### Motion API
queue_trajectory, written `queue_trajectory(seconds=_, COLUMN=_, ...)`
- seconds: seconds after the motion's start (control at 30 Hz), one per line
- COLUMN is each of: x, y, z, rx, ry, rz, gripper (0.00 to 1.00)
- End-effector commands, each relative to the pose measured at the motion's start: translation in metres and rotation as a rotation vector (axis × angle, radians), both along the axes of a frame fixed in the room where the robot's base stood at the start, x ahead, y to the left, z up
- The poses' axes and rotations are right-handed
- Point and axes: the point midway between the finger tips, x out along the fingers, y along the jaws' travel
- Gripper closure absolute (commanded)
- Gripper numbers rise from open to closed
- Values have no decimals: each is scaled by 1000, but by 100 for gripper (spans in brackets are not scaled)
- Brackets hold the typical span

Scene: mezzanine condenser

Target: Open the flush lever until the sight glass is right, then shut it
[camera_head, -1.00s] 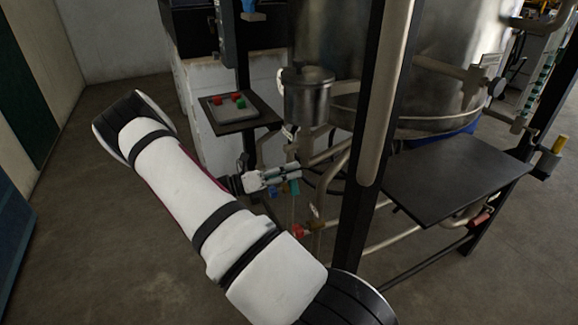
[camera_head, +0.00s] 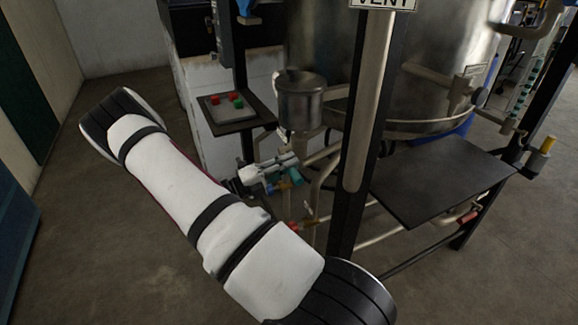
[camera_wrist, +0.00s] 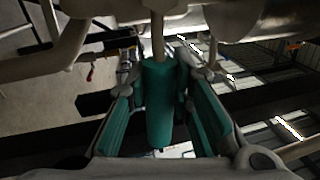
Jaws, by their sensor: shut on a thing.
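A teal lever handle (camera_wrist: 160,105) stands between my fingers in the wrist view, on a pale stem that rises to a pipe. In the head view its teal end (camera_head: 296,178) shows just below my gripper (camera_head: 285,163). My gripper, which also fills the wrist view (camera_wrist: 160,110), is shut on this handle. Its label is not visible, so I cannot tell whether it is the flush lever. A column with green marks (camera_head: 504,84) stands at the right; I cannot tell whether it is the sight glass or read a level.
A blue handle (camera_head: 281,186) and a red one (camera_head: 293,227) are close by. A dark post (camera_head: 352,205) with a VENT sign (camera_head: 383,3) stands right of my gripper. A black shelf (camera_head: 440,180), metal pot (camera_head: 300,104) and large tank (camera_head: 425,60) crowd the area.

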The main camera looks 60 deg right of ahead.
Motion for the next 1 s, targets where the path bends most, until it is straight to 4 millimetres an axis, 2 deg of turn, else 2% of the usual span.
queue_trajectory(seconds=0.3, x=1, y=1, z=7, rx=54, ry=89, rz=4, gripper=100)
queue_trajectory(seconds=0.8, x=1, y=0, z=8, rx=63, ry=104, rz=4, gripper=100)
queue_trajectory(seconds=0.83, x=2, y=0, z=8, rx=63, ry=104, rz=4, gripper=75)
queue_trajectory(seconds=0.9, x=1, y=0, z=8, rx=62, ry=102, rz=4, gripper=59)
queue_trajectory(seconds=1.0, x=1, y=0, z=8, rx=62, ry=102, rz=3, gripper=58)
